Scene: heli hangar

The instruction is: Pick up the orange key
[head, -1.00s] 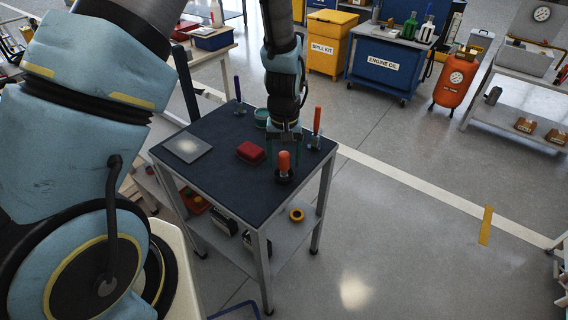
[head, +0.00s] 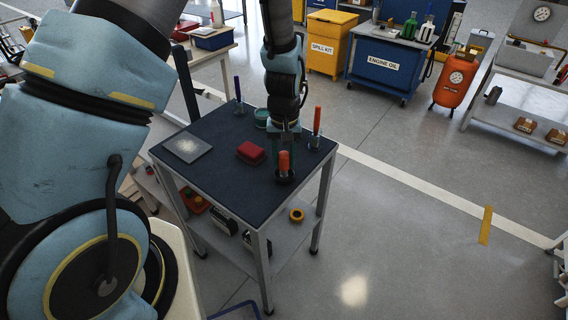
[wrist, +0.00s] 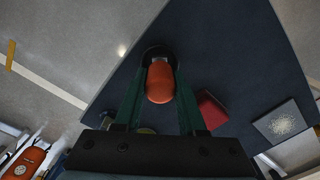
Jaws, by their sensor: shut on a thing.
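The orange key (head: 284,163) stands upright with its handle up in a dark round base near the front right of the dark-topped table (head: 225,185). My gripper (head: 284,152) points down at it, with its green fingers shut on its handle. In the wrist view the orange handle (wrist: 160,84) sits between the two fingers of my gripper (wrist: 159,78). The lower part of the key is hidden.
A red-orange-handled piece (head: 317,122) stands close right of my gripper. A red block (head: 251,152), a grey plate (head: 186,147), a green round container (head: 261,117) and a blue-handled piece (head: 238,92) are also on the table.

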